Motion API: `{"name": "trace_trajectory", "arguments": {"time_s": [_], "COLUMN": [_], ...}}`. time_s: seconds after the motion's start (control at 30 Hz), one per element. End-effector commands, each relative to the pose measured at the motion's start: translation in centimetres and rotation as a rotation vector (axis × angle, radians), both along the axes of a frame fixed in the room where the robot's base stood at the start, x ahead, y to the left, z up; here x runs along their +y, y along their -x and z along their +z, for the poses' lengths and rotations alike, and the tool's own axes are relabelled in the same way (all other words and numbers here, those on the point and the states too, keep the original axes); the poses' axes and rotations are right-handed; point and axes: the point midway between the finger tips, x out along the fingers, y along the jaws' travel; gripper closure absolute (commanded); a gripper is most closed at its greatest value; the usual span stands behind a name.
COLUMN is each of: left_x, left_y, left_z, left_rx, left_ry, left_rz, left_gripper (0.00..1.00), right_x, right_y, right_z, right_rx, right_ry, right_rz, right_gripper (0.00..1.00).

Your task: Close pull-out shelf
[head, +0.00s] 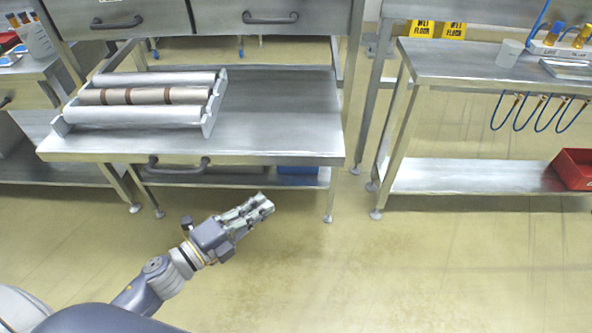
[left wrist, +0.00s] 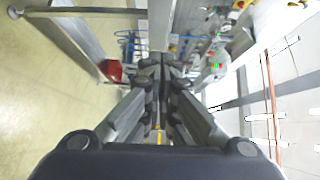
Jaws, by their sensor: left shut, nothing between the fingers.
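The pull-out shelf (head: 285,118) is a flat steel surface extended toward me from the workbench, below two drawers. Its dark handle (head: 178,168) is on the front edge, left of the middle. A rack with several rollers (head: 140,97) stands on the left part of the shelf. My left gripper (head: 268,203) is shut and empty, in front of the shelf and to the right of the handle, apart from it. Its closed fingers also show in the left wrist view (left wrist: 160,75). My right gripper is not in view.
Two drawers (head: 228,17) sit above the shelf. A lower shelf holds a blue bin (head: 298,176). At right stands a steel table (head: 450,68) with a cup, hanging blue hoses and a red bin (head: 574,168) below. The floor (head: 400,270) in front is clear.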

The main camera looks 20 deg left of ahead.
Motion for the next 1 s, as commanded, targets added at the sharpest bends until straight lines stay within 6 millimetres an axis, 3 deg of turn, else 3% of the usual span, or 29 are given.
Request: {"name": "trace_trajectory", "arguments": {"time_s": [0.57, 0.8, 1.0], "left_x": [-4.6, -3.9, -3.7], "left_y": [-7.7, -10.6, -11.5], "left_z": [0.2, -0.1, 0.0], "left_rx": [-0.001, 0.002, 0.002], "left_ry": [0.002, 0.001, 0.002], "left_rz": [0.001, 0.001, 0.001], "left_gripper": [1.0, 1.0, 1.0], "right_x": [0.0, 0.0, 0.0], "right_y": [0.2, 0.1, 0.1], "right_z": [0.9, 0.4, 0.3], "right_rx": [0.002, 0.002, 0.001], "right_ry": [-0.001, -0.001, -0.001], "right_rz": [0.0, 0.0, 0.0], "right_gripper": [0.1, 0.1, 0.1]}}
